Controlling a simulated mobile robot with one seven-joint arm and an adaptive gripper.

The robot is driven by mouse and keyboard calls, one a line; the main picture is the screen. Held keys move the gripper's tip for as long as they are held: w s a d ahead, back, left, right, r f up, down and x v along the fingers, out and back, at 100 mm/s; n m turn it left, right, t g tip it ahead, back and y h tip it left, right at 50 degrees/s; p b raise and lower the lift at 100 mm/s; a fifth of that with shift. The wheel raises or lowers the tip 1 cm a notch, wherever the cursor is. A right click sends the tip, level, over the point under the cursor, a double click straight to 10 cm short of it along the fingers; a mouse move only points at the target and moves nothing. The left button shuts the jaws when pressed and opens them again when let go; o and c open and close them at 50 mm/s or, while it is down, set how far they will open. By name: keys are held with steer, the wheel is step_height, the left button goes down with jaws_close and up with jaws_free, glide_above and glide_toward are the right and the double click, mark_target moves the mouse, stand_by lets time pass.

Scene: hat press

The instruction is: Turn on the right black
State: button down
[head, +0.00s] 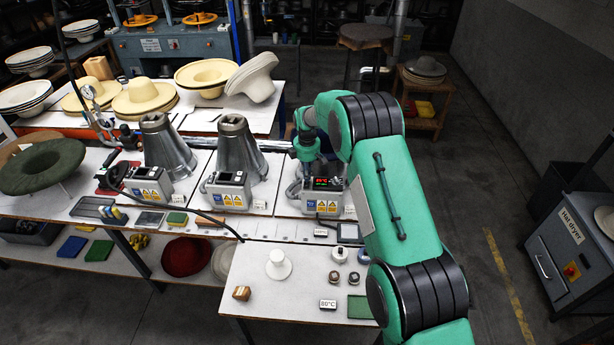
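Each has a dark panel on top and yellow and blue labels in front. The right box's dark panel (327,183) shows lit red figures. The small black controls are too small to make out clearly. My green arm reaches over the right side of the bench, and its wrist (308,148) is just behind and above the right box. My gripper's fingers are hidden or too small to read there.
Metal cones (240,146) stand behind the left and middle boxes. A white hat-shaped form (278,264), small round items and an 80°C sign (328,304) sit on the front white table (255,310). Hats crowd the left and back. The floor at right is open before a hat dryer (574,250).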

mark_target(306, 185)
steer(key=shift+s+d+f, duration=0.1)
steer(key=shift+s+f, duration=0.2)
steer(key=shift+s, duration=0.3)
steer(key=shift+s+f, duration=0.3)
steer(key=shift+s, duration=0.25)
step_height(306, 185, up, 15)
steer(key=shift+w+r+p, duration=0.15)
steer(key=shift+p, duration=0.25)
steer(key=shift+r+p, duration=0.15)
steer(key=shift+p, duration=0.4)
steer(key=s+p, duration=0.1)
steer(key=p, duration=0.3)
steer(key=shift+r+t, duration=0.3)
steer(key=shift+t, duration=0.1)
